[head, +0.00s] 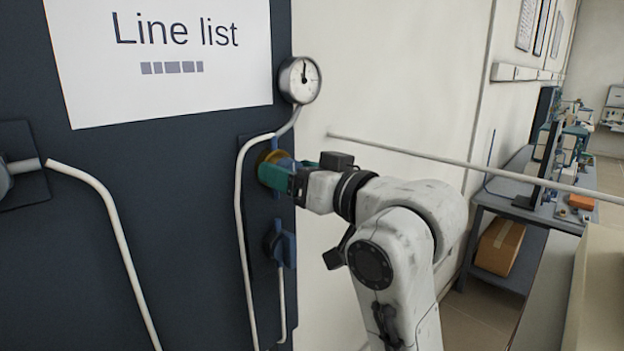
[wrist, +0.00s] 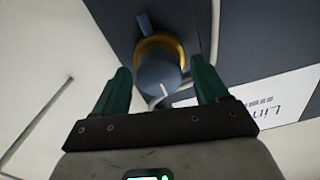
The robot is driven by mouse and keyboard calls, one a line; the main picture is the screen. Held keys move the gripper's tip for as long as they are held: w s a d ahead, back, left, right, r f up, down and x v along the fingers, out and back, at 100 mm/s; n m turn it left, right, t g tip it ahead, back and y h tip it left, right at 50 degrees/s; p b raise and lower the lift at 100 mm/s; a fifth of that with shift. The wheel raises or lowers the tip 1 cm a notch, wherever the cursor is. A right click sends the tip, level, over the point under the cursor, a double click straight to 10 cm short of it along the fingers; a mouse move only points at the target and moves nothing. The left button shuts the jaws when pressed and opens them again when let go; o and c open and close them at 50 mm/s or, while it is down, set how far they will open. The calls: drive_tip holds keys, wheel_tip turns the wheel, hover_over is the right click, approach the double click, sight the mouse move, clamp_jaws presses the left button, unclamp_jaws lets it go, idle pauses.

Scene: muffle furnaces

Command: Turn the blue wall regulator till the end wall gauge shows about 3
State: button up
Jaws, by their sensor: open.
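The blue wall regulator knob (wrist: 158,76) has a yellow ring (wrist: 160,45) behind it and a white mark on its face. In the head view the ring (head: 269,156) shows, with most of the knob hidden by my gripper (head: 270,172). In the wrist view my gripper (wrist: 160,72) is open, its green fingers on either side of the knob with gaps visible. The round white gauge (head: 300,80) is above on the panel's edge. Its dark needle points about straight up; its numbers are too small to read.
A blue valve handle (head: 284,245) sits below the regulator. A pale pipe (head: 239,200) runs close at its left. A "Line list" sheet (head: 165,50) hangs upper left. A long rail (head: 450,162) crosses at right, with a cluttered bench (head: 520,208) beyond.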

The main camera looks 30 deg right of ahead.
drive_tip(key=b+v, duration=0.4)
drive_tip(key=v, duration=0.3)
drive_tip(key=shift+s+d+f+b, duration=0.2)
drive_tip(key=shift+s+f+b, duration=0.1)
drive_tip(key=shift+b, duration=0.1)
drive_tip(key=b, duration=0.4)
drive_tip(key=shift+s+d, duration=0.15)
drive_tip(key=shift+s, duration=0.15)
drive_tip(key=b+v, duration=0.2)
drive_tip(key=b, duration=0.3)
drive_tip(key=shift+r+b, duration=0.2)
drive_tip(key=shift+b, duration=0.1)
drive_tip(key=shift+r, duration=0.1)
idle(0.6)
